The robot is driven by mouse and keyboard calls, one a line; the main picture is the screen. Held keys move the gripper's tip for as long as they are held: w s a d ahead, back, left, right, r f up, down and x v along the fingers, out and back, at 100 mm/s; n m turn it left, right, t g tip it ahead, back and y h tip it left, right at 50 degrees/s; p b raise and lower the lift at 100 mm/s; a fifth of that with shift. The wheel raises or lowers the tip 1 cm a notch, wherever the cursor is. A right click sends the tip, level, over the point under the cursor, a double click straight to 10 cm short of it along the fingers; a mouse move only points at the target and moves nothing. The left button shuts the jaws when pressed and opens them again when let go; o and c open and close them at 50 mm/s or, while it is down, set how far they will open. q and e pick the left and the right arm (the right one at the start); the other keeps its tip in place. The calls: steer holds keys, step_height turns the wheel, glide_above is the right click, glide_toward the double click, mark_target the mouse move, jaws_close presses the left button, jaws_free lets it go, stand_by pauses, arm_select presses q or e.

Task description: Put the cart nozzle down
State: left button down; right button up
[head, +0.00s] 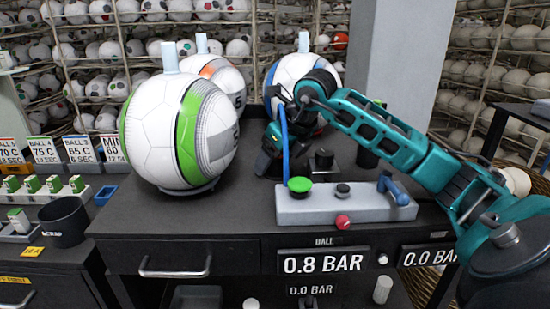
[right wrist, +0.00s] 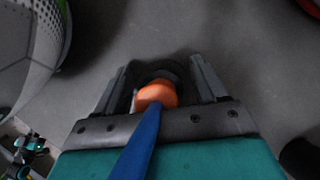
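The cart nozzle shows in the right wrist view as an orange end (right wrist: 156,96) over a dark round part, with a blue hose (right wrist: 138,146) running from it. In the head view the blue hose (head: 285,150) hangs beside my right gripper (head: 268,160), low over the dark cart top (head: 240,212). My right gripper's fingers (right wrist: 160,70) stand wide apart on either side of the nozzle. A gap shows beside the orange end. Whether the nozzle's lower end touches the cart top is hidden. My left gripper is not in view.
A green-striped ball (head: 165,130) stands left of the gripper, and a blue-striped ball (head: 300,72) behind it. A grey control box (head: 345,205) with a green button sits in front. A black knob block (head: 322,160) is just to the right. The cart's front left is bare.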

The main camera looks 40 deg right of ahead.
steer(key=shift+r, duration=0.2)
steer(key=v, duration=1.2)
steer(key=shift+p, duration=0.35)
steer(key=shift+f, duration=0.1)
